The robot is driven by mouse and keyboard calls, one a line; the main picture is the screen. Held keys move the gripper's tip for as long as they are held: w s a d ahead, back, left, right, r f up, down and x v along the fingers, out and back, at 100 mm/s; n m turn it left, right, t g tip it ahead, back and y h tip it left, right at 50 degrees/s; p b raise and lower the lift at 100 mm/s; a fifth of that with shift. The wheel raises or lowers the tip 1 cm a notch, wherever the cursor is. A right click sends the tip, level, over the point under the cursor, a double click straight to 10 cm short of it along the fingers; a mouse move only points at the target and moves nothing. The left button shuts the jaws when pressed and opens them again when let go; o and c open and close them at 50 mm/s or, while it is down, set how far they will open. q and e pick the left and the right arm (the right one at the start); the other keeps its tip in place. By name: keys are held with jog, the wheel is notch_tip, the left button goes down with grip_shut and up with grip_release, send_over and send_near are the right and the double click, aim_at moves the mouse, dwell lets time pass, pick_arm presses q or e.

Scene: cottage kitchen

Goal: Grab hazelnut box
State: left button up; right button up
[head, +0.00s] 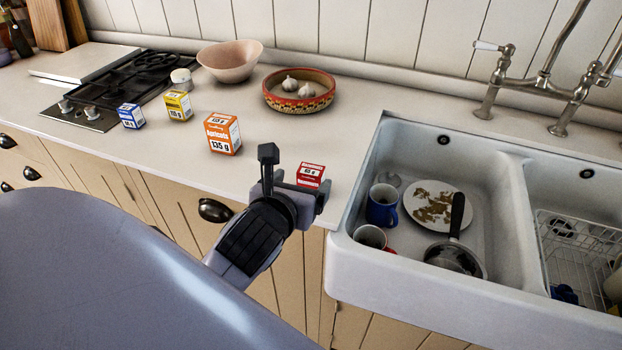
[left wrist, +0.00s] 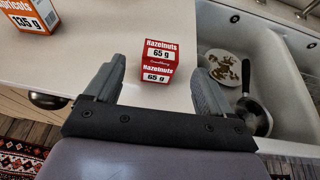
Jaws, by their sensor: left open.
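The hazelnut box (head: 311,174) is small and red with a white 65 g label, standing on the counter left of the sink. It also shows in the left wrist view (left wrist: 158,61), with "Hazelnuts" readable, ahead of and between the fingers. My left gripper (head: 294,177) is open and empty at the counter's front edge, close to the box. In the left wrist view my left gripper (left wrist: 162,88) has its fingers spread wider than the box, one towards each side. The box's lower part is hidden in the head view. My right gripper is not in view.
An orange apricots box (head: 223,134), a yellow box (head: 178,105) and a blue box (head: 131,116) stand to the left. A patterned bowl (head: 299,106) with garlic is behind. The sink (head: 355,258) with mugs, a plate and a pan is on the right.

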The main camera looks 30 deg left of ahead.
aim_at(308, 175)
pick_arm(q)
jog(key=shift+x, duration=3.35)
jog(key=c, duration=1.1)
